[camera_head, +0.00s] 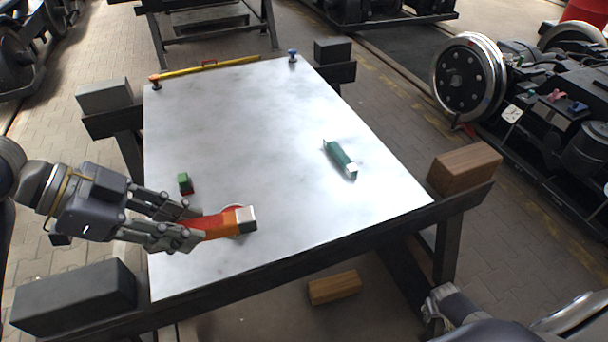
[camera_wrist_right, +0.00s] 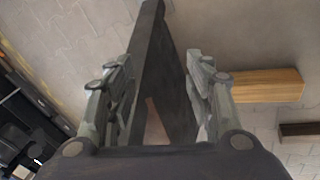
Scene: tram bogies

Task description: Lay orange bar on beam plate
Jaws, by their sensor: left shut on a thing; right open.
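The orange bar (camera_head: 219,224) has a pale metal end at its right. My left gripper (camera_head: 186,224) is shut on its left end, over the front left part of the beam plate. The beam plate (camera_head: 260,140) is a large bright metal sheet on dark trestles. A pale round shape with a reddish rim shows behind the bar, mostly hidden by it. I cannot tell whether the bar touches the plate. My right gripper is open and empty in the right wrist view (camera_wrist_right: 160,95), beside a dark trestle leg; in the head view only part of the right arm shows at the lower right.
A green bar (camera_head: 340,158) lies at the plate's right, and a small green and red block (camera_head: 185,183) at its left. A yellow level (camera_head: 210,66) and a blue knob (camera_head: 292,54) are along the far edge. Wooden blocks (camera_head: 464,167) and grey blocks (camera_head: 73,297) sit on the trestles. The plate's middle is clear.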

